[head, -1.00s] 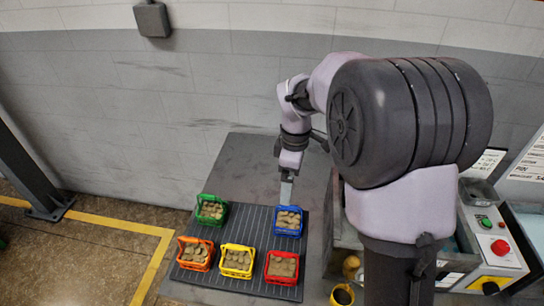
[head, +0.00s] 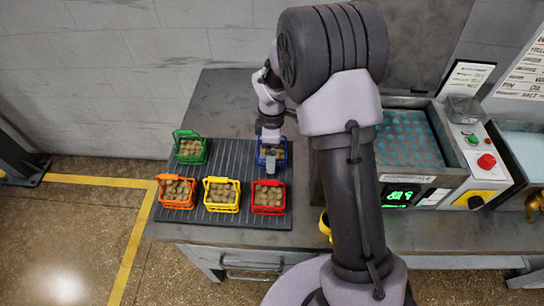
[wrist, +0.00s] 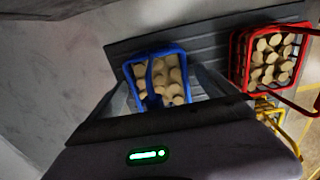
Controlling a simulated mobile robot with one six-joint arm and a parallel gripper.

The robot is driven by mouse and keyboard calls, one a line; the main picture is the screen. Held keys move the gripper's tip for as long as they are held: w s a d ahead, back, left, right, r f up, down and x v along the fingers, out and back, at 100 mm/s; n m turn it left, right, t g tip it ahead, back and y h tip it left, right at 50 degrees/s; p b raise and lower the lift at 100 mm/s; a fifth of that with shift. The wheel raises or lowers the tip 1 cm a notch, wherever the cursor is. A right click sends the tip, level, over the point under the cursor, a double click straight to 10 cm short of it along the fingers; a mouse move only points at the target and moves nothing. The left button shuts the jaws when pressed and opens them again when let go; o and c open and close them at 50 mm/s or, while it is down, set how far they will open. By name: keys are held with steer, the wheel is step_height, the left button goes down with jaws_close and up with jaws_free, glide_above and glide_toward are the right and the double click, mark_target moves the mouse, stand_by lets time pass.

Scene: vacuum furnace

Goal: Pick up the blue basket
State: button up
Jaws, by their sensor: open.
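The blue basket (head: 281,153), filled with brownish round pieces, stands on the dark ribbed mat (head: 229,218) at its back right. My gripper (head: 270,150) is above it and hides part of it in the head view. In the wrist view the blue basket (wrist: 184,98) lies between the two spread fingers of my gripper (wrist: 165,92), with its handle showing across the pieces. The fingers are open and hold nothing. I cannot tell how far above the basket the fingertips are.
A red basket (head: 268,208) stands in front of the blue one, with yellow (head: 221,207), orange (head: 176,203) and green (head: 190,160) baskets to the left. A machine with a red button (head: 486,161) stands right. The wall (head: 110,90) rises behind the table.

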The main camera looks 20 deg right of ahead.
steer(key=shift+r, duration=0.1)
steer(key=c, duration=2.1)
